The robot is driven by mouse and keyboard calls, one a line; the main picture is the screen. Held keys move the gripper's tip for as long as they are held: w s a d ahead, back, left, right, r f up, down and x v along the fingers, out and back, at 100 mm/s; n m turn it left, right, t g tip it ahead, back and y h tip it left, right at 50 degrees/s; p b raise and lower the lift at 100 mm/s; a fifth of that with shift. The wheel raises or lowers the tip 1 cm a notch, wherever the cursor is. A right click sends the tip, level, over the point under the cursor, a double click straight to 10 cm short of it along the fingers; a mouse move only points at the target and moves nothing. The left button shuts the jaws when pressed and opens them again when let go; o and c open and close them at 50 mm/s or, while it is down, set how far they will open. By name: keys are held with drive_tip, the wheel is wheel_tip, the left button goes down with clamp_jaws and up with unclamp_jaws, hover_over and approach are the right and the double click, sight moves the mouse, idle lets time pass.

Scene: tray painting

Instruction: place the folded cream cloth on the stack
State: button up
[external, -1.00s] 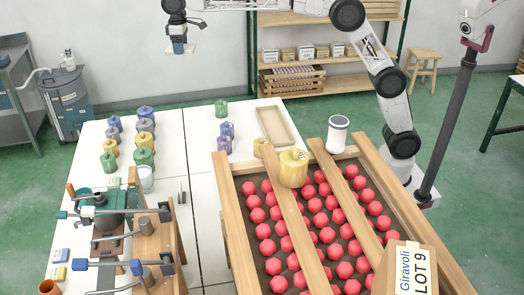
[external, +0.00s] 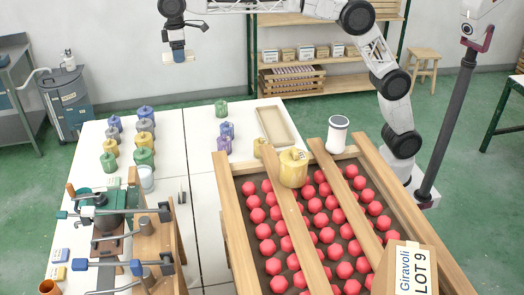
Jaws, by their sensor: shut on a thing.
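My gripper (external: 178,53) is high up at the top left of the external view, in front of the pale wall. It is shut on the folded cream cloth (external: 187,58), a small flat pale piece showing under the fingers. The cloth hangs in the air beyond the far edge of the white table, as seen in the picture, touching nothing else visible. The fingertips are too small to make out clearly. I cannot pick out a stack of cloths in this view.
The white table (external: 200,160) holds several lidded jars at left, a shallow beige tray (external: 259,123) and a clamp rig (external: 140,225).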

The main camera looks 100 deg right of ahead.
drive_tip(key=s+a+n, duration=0.3)
drive_tip(key=s+a, duration=0.1)
drive_tip(key=a, duration=1.1)
drive_tip(key=s+a+n, duration=0.3)
drive_tip(key=s+a, duration=0.1)
drive_tip(key=a, duration=1)
drive_tip(key=s+a+n, duration=0.3)
drive_tip(key=s+a, duration=0.1)
drive_tip(key=a, duration=1.1)
drive_tip(key=s+a+n, duration=0.8)
drive_tip(key=s+a, duration=2)
drive_tip(key=a, duration=0.1)
drive_tip(key=shift+f, duration=2.6)
drive_tip(key=shift+f, duration=0.1)
drive_tip(key=shift+f, duration=1.9)
